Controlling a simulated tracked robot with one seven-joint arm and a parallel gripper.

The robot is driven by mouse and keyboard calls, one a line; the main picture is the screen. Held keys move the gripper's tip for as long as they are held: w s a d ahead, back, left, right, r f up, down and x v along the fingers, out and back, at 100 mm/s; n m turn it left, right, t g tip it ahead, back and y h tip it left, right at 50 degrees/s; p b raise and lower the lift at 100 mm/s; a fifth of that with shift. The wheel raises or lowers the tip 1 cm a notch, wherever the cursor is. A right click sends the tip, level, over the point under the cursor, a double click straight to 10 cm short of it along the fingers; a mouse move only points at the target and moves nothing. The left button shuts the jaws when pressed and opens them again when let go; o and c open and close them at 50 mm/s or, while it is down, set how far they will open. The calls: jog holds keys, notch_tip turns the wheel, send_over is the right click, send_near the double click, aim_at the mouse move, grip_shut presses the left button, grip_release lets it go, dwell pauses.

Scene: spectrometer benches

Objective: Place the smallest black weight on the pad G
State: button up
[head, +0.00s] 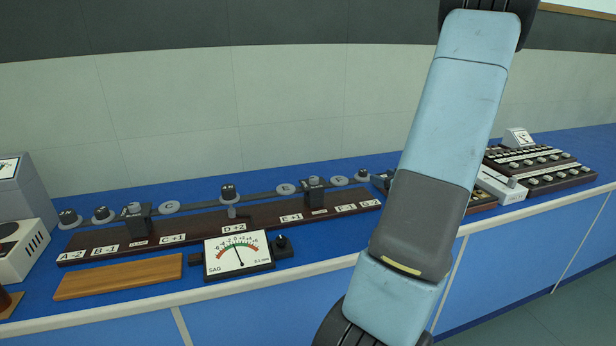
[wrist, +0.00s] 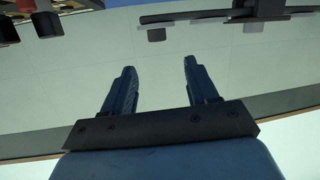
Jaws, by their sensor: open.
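Several small dark weights or knobs stand along a narrow grey beam (head: 258,191) in the head view. They include one at the far left (head: 69,216), one near the middle (head: 228,192) and one at the right end (head: 362,174). Which is the smallest black weight is not clear.
A SAG dial meter (head: 238,255) and a wooden board (head: 120,277) lie in front of the base on the blue bench (head: 325,237). Grey ring pads, one left of centre (head: 169,207), sit on the beam. A dark panel (head: 540,162) stands right. My arm hides part of the bench.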

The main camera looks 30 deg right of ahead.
jog(key=w+a+r+g+h, duration=0.35)
jog(key=w+a+r, duration=0.25)
jog(key=a+r, duration=0.2)
jog(key=s+a+r+g, duration=0.25)
jog(key=a+r, duration=0.35)
jog(key=a, duration=0.3)
jog(key=s+a+r+g+y, duration=0.1)
jog(key=s+a+r+y, duration=0.1)
jog(key=s+a, duration=0.7)
jog(key=s+a+r+g+y, duration=0.2)
jog(key=s+a, duration=0.7)
jog(key=a, duration=0.5)
jog(key=shift+s+a+r+g+y, duration=0.15)
jog(key=shift+s+g+y, duration=0.15)
jog(key=shift+s+y, duration=0.15)
